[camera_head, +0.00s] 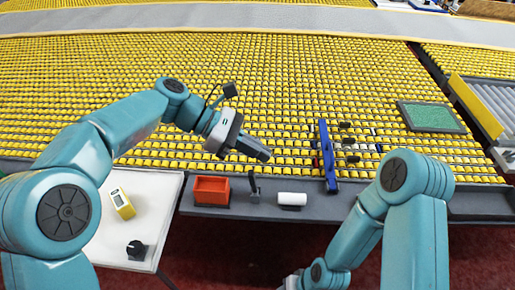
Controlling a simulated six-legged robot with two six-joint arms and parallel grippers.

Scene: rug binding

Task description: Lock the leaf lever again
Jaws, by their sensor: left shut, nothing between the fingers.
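My left gripper (264,155) is shut and empty. It hangs over the yellow roller bed, above and behind the front ledge. A small dark upright lever-like part (254,186) stands on the ledge below the gripper, apart from it; I cannot tell for sure whether it is the leaf lever or which way it is set. A blue bar-shaped fixture (327,156) with small dark parts beside it lies further right, across the bed's front edge. My right arm reaches down to the bottom edge, and its fingers do not show.
An orange bin (212,190) and a white roll (292,199) sit on the dark front ledge (345,200). A white side table (152,216) holds a yellow device (122,203) and a black knob (136,248). A green panel (431,117) lies on the yellow roller bed (290,75).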

